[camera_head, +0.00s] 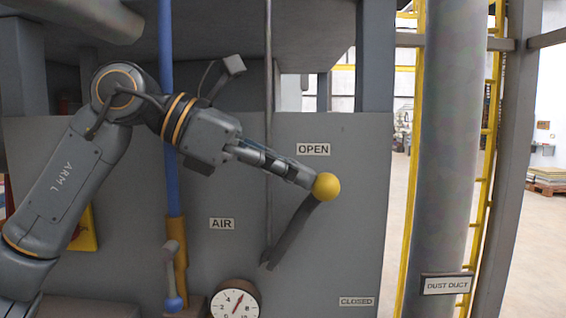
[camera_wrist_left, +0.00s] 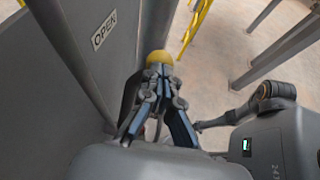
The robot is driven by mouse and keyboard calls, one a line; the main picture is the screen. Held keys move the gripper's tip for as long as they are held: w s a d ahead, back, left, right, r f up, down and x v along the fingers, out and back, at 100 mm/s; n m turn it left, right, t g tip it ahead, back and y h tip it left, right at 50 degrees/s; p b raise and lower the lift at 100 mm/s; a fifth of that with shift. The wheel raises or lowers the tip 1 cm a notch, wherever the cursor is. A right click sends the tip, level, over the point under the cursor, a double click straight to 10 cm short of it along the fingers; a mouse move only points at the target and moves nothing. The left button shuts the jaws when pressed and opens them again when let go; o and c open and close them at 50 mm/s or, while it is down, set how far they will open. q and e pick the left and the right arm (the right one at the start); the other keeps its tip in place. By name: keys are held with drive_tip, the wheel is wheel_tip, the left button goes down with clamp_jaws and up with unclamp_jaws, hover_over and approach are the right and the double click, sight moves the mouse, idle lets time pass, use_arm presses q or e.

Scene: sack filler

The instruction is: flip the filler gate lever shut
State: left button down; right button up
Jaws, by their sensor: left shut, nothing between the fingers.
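The filler gate lever is a dark bar (camera_head: 292,232) with a yellow ball knob (camera_head: 326,186) at its upper right end. It slants up from its lower left end, with the knob just below the OPEN label (camera_head: 313,149). The CLOSED label (camera_head: 357,301) is lower right on the same grey panel. My left gripper (camera_head: 306,179) is shut and empty, its fingertips at the knob's upper left side; touching or just apart, I cannot tell. In the left wrist view the knob (camera_wrist_left: 158,58) shows just beyond the shut fingertips. A thin dark arm end (camera_wrist_left: 205,125), probably my right gripper, is too small to read.
Left of the lever are a blue-knobbed AIR lever (camera_head: 174,275) and a round gauge (camera_head: 235,299). A vertical rod (camera_head: 268,140) runs behind my left gripper. The dust duct (camera_head: 445,150) and yellow ladder (camera_head: 488,140) stand right of the panel. Open floor lies beyond.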

sight(326, 178)
use_arm(q)
drive_tip(key=d+y+p, duration=0.1)
drive_tip(key=d+f+y+p, duration=0.1)
drive_tip(key=d+p, duration=0.1)
drive_tip(key=d+y+p, duration=0.1)
drive_tip(key=d, duration=0.1)
drive_tip(key=shift+f+y, duration=0.25)
drive_tip(key=shift+y, duration=0.15)
drive_tip(key=d+f+y+b, duration=0.1)
drive_tip(key=d+f+b, duration=0.2)
drive_tip(key=f, duration=0.5)
drive_tip(key=d+f+y+b, duration=0.2)
drive_tip(key=d+f, duration=0.2)
drive_tip(key=f, duration=0.3)
drive_tip(key=shift+d+f+m+y+b, duration=0.2)
drive_tip(key=shift+f+m+y+b, duration=0.1)
drive_tip(key=shift+f+b, duration=0.1)
drive_tip(key=shift+r, duration=0.1)
